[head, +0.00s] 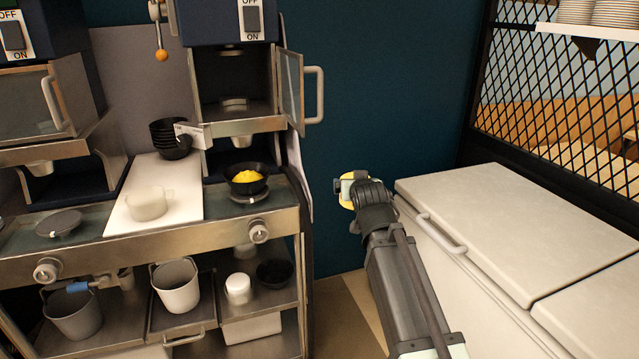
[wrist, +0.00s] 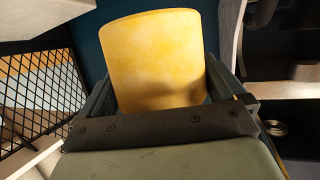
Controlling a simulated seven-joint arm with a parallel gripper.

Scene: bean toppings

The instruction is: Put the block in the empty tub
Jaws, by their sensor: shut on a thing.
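The yellow block (wrist: 152,62) is held in my gripper and fills the middle of the wrist view. In the head view only a yellow edge of the block (head: 347,205) shows. My gripper (head: 355,189) is shut on it, in the air between the counter and the white chest. A light grey tub (head: 181,302) stands on the lower shelf, and a darker grey tub (head: 76,325) stands to its left. No contents show in either, but their bottoms are hidden.
A black bowl with yellow food (head: 247,180) sits on a round plate on the counter. A pale container (head: 147,203) stands on the white board (head: 183,219). An open door (head: 291,91) juts out on the right of the machine. A white chest (head: 520,225) lies right.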

